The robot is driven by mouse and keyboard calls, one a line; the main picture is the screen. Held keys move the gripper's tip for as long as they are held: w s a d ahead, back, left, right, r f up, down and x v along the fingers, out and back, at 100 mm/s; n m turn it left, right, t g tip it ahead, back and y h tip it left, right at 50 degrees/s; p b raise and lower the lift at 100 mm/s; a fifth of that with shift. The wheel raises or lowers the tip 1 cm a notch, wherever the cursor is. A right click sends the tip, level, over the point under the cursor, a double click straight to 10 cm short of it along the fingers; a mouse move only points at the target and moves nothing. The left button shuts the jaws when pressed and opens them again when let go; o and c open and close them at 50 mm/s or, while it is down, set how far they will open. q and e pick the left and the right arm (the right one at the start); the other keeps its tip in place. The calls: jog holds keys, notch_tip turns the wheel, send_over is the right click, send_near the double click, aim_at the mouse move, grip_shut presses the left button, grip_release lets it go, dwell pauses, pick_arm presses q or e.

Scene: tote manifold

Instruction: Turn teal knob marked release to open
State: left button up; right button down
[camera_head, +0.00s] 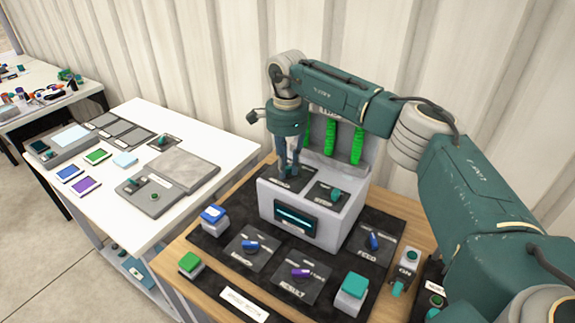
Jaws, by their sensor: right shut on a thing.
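My right arm reaches in from the right, over a grey manifold box (277,203). My right gripper (288,172) points down and is shut on a small knob on the left dark plate on top of the box. The fingers mostly hide that knob, so its colour and label cannot be made out. A teal knob (335,195) stands on the right dark plate of the same box, apart from the gripper. Its label is too small to read. My left gripper is not in view.
The box front has a lit display (296,218), and green columns (331,138) rise behind. Blue knobs (250,245) (374,241), a purple knob (301,273) and coloured buttons surround it on the black mat. A white table (222,140) with panels stands left.

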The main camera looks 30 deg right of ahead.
aim_at(287, 168)
jog(key=shift+w+r, duration=0.1)
dwell(0.3)
jog(key=c, duration=1.6)
grip_release()
jog(key=shift+o, duration=0.2)
notch_tip(287, 168, up, 12)
